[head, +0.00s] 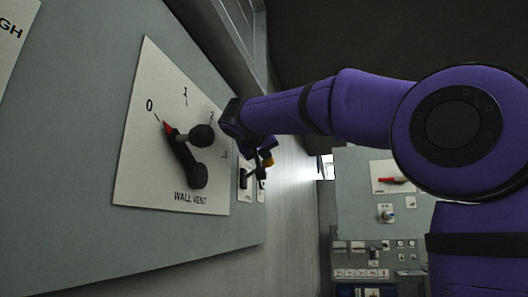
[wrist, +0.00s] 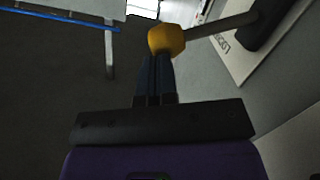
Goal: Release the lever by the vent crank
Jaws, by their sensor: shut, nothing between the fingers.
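The lever is a grey rod with a yellow knob (wrist: 166,40) on its end in the wrist view. The rod runs right to a dark base (wrist: 262,25) on a white plate. The knob also shows small in the head view (head: 268,162). My gripper (wrist: 158,62) is shut and empty, its fingertips right at the knob; whether they touch it I cannot tell. The vent crank (head: 186,158) is a black arm with a round handle and a red pointer near 0, on a white plate marked WALL VENT, left of my gripper in the head view.
The grey wall panel (head: 75,190) fills the left of the head view. A second panel with a red handle (head: 393,180) and several small controls stands at the lower right. A table with a blue edge (wrist: 62,20) shows at the upper left of the wrist view.

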